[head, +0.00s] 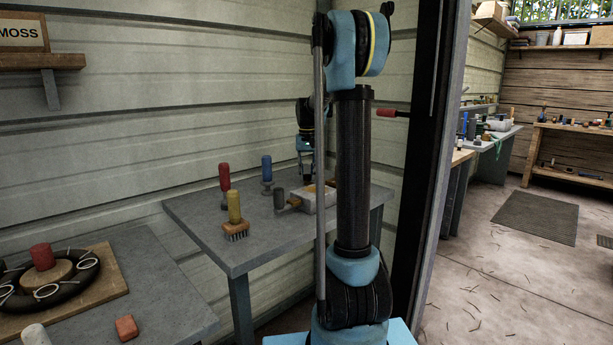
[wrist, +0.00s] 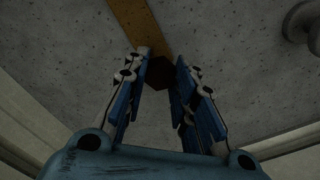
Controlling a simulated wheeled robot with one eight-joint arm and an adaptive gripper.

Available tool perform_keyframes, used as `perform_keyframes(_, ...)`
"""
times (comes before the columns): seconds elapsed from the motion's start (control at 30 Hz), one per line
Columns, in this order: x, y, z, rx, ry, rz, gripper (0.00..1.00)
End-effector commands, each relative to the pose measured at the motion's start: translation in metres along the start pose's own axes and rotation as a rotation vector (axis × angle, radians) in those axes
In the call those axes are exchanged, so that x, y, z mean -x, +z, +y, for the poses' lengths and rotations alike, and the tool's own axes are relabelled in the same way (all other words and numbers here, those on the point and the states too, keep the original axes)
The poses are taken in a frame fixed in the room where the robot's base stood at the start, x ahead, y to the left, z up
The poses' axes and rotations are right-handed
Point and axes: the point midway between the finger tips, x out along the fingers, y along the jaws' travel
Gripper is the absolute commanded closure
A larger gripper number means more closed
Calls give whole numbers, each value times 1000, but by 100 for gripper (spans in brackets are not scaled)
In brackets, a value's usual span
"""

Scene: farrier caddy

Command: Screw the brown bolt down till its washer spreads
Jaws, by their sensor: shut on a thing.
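In the wrist view, the brown bolt (wrist: 160,72) shows as a dark hexagonal head between the fingertips of my gripper (wrist: 160,76). My gripper is shut on it, with one finger on each side. The head view also shows my gripper (head: 307,178) at the far table, pointing down over a pale block (head: 318,201). The bolt cannot be made out there. Its washer is hidden in both views, so I cannot tell whether it has spread.
A tan strip (wrist: 140,22) lies beside the bolt head. The wall is close behind.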

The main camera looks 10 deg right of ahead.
Motion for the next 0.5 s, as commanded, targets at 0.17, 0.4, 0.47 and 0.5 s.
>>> perform_keyframes(0.17, 0, 0, -1, -146, -1, 0, 99)
perform_keyframes(0.4, 0, 0, -1, -246, -2, 0, 99)
perform_keyframes(0.47, 0, 0, -1, -251, -2, 0, 99)
perform_keyframes(0.5, 0, 0, -1, -251, -2, 0, 99)
